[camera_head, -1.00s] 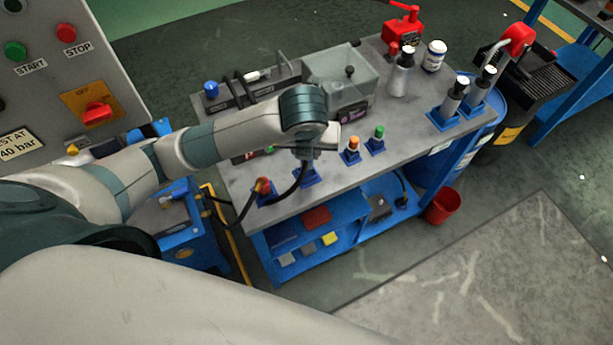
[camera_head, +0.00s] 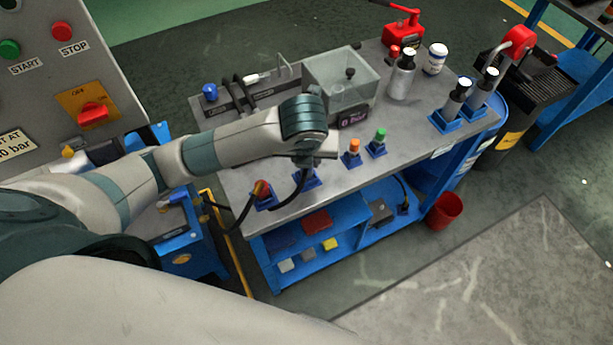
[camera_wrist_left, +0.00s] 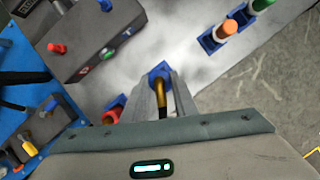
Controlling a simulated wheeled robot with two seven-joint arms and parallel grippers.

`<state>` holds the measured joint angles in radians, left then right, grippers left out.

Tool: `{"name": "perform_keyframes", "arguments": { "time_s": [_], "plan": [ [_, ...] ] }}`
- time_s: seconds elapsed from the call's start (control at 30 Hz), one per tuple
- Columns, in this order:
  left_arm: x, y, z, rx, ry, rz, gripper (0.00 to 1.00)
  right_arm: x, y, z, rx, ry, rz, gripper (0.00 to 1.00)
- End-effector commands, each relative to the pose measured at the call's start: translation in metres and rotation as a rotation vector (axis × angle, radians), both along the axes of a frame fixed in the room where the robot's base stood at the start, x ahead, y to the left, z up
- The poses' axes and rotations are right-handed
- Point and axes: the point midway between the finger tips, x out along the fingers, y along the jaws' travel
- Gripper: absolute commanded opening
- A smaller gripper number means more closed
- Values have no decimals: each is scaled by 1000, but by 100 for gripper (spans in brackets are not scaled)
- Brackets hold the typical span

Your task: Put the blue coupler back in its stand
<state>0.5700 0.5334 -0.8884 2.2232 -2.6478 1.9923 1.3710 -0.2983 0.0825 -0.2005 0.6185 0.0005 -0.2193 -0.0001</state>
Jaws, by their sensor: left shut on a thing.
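My left gripper (camera_head: 307,164) hangs over the near left of the workbench. In the left wrist view its fingers (camera_wrist_left: 162,86) are shut on a narrow coupler with a brass-coloured shank (camera_wrist_left: 162,104). The coupler's blue part is hard to see. A blue stand (camera_wrist_left: 159,70) lies at the fingertips; I cannot tell whether the coupler is seated in it or just above it. In the head view that stand (camera_head: 308,181) shows below the gripper, with a black hose (camera_head: 290,196) curving down beside it. My right gripper is not in view.
A red coupler (camera_head: 262,188) in a blue stand is left of the gripper. Orange (camera_head: 353,147) and green (camera_head: 380,135) couplers stand to its right. A clear box (camera_head: 340,82) is behind. The bench's front right (camera_head: 420,142) is mostly clear.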

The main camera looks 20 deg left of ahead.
Motion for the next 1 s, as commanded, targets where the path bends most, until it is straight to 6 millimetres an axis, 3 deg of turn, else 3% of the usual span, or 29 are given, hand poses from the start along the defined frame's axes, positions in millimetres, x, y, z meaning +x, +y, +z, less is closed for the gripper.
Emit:
{"name": "perform_keyframes", "arguments": {
  "time_s": [1.0],
  "plan": [
    [0, 0, -33, 0, -1, 0, 1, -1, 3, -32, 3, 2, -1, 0]
  ]
}}
